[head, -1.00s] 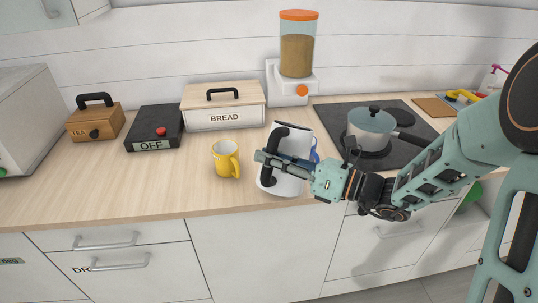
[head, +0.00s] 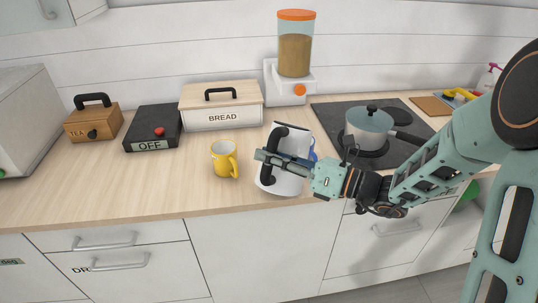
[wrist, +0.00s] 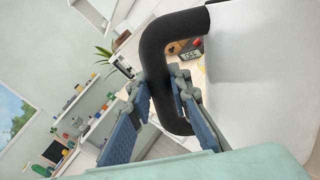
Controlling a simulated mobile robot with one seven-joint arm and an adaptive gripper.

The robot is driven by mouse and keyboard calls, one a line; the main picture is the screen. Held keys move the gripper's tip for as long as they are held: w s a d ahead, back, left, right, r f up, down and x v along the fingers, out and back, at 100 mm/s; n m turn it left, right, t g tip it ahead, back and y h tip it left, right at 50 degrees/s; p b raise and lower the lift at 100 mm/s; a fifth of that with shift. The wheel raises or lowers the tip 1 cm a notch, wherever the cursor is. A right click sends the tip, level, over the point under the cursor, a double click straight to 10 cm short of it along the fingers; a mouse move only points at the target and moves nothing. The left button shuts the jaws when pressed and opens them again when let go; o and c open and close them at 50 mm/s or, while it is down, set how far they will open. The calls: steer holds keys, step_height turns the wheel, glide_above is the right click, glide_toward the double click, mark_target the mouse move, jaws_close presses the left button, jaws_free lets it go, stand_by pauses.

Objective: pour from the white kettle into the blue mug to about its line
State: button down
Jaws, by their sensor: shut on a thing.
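The white kettle (head: 290,178) is near the front edge of the counter, with its black handle (head: 268,166) toward the left. My gripper (head: 266,158) reaches across from the right and is shut on the handle. In the wrist view the two blue finger pads (wrist: 162,88) close around the black handle (wrist: 153,45), with the white kettle body (wrist: 255,75) to the right. The blue mug (head: 314,154) is just behind the kettle and my gripper, and only a small blue part shows. Its line and contents are hidden. I cannot tell whether the kettle touches the counter.
A yellow mug (head: 224,160) stands just left of the kettle. Behind are the bread box (head: 222,118), a dispenser (head: 296,52) and a black box marked OFF (head: 152,128). A pot (head: 369,130) sits on the hob to the right. The counter's left front is clear.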

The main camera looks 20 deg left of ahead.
steer(key=shift+w+f, duration=0.15)
steer(key=shift+w, duration=0.35)
steer(key=shift+f+m, duration=0.1)
steer(key=shift+m, duration=0.2)
steer(key=shift+w+d+f, duration=0.2)
steer(key=shift+w+f, duration=0.05)
steer(key=shift+f, duration=0.05)
steer(key=shift+w+r+m+p, duration=0.3)
steer(key=shift+m+p, duration=0.5)
steer(key=shift+p, duration=0.65)
steer(key=shift+r+m+p, duration=0.5)
steer(key=shift+r+p, duration=0.15)
steer(key=shift+p, duration=0.65)
steer(key=shift+w+r+m+p, duration=0.3)
steer(key=shift+r+p, duration=0.4)
steer(key=shift+p, duration=0.2)
steer(key=shift+w+r+m+p, duration=0.2)
steer(key=shift+w+r+p, duration=0.1)
steer(key=shift+r+p, duration=0.5)
steer(key=shift+w+d+r+m+p, duration=0.1)
steer(key=shift+w+r+m+p, duration=0.35)
steer(key=shift+p, duration=0.45)
steer(key=shift+w+d+r+m+p, duration=0.1)
steer(key=shift+w+r+m+p, duration=0.1)
steer(key=shift+r+p, duration=0.55)
stand_by(0.8)
